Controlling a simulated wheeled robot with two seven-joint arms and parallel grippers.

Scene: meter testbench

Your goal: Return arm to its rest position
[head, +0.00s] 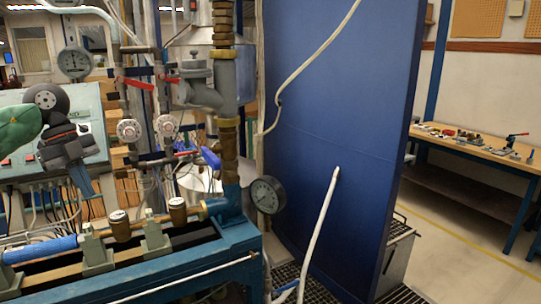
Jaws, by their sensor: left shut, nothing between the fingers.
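My left arm comes in from the left edge, with a green sleeve-like link and dark wrist joints. My left gripper (84,185) points downward in front of the pale green control panel (92,101). Its fingers are together and hold nothing. It hangs above the blue pipe and brass fittings of the test bench (238,235), apart from them as far as I can tell. My right gripper is not in view.
Two white meters (129,130) and red-handled valves (137,83) stand right of my gripper. A tall blue panel (345,110) blocks the middle. A wooden workbench (480,150) with tools stands at right; floor before it is clear.

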